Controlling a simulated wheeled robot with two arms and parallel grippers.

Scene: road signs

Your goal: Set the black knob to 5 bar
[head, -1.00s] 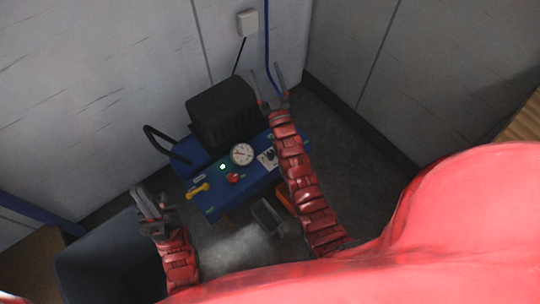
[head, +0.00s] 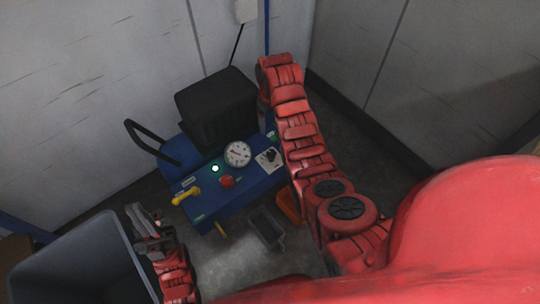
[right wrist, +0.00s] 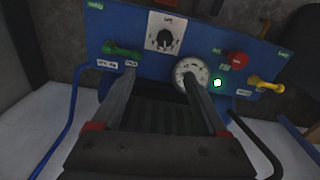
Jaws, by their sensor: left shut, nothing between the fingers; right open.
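The black knob (right wrist: 165,40) sits on a white scale plate (right wrist: 152,29) on the blue panel (right wrist: 200,22) in the right wrist view; its setting is too small to read. The plate also shows in the head view (head: 268,159). My right gripper (right wrist: 159,72) is open and empty, its fingertips apart from the knob and pointing toward the panel below it. In the head view my right gripper is hidden behind its arm. My left gripper (head: 145,212) is shut and empty at the lower left, away from the panel, beside a dark bin.
A round gauge (head: 237,154), green light (head: 215,168), red knob (head: 227,182) and yellow lever (head: 186,195) share the panel. A green lever (right wrist: 122,50) is left of the knob. A black ribbed block (head: 217,108) stands behind. The dark bin (head: 75,262) is lower left.

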